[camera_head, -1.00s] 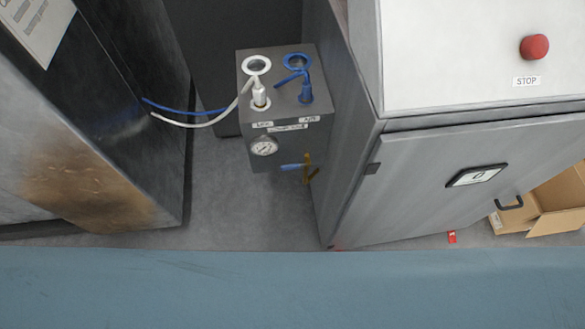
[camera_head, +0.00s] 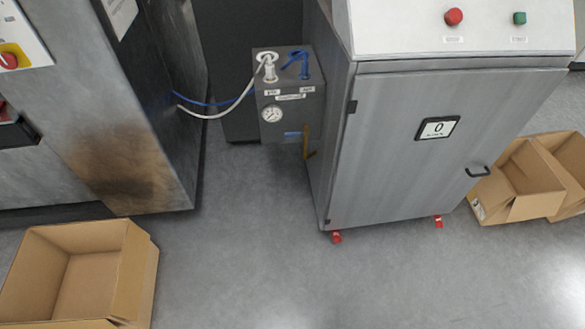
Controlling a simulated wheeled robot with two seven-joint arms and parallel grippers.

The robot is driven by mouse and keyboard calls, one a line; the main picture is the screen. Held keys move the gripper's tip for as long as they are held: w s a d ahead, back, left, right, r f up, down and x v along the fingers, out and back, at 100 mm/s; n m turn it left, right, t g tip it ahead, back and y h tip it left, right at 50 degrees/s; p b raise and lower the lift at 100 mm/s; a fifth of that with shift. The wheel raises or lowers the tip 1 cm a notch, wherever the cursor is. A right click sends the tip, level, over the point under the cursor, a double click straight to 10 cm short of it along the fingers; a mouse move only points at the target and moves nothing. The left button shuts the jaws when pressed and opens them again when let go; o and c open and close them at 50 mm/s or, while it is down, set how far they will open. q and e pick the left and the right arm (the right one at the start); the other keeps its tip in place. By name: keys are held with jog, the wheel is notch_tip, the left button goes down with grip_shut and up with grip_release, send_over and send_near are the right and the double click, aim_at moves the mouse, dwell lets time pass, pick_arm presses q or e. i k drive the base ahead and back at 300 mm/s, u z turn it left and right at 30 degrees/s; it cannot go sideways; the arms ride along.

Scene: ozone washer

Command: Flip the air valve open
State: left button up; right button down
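The air valve box (camera_head: 289,98) is a small dark grey box standing between the two large machines. A white hose fitting (camera_head: 268,66) and a blue one (camera_head: 298,64) are on its top. A round gauge (camera_head: 271,114) is on its front. Neither of my grippers is in view.
A grey cabinet (camera_head: 395,155) with a red button (camera_head: 453,16) and a green button stands close on the box's right. A tall steel machine (camera_head: 110,130) stands left. Open cardboard boxes lie at front left (camera_head: 140,275) and right (camera_head: 520,180). The floor (camera_head: 240,225) between is clear.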

aim_at(287, 134)
jog(key=k, duration=0.2)
jog(key=u, duration=0.65)
jog(key=i, duration=1.05)
jog(key=z, duration=0.45)
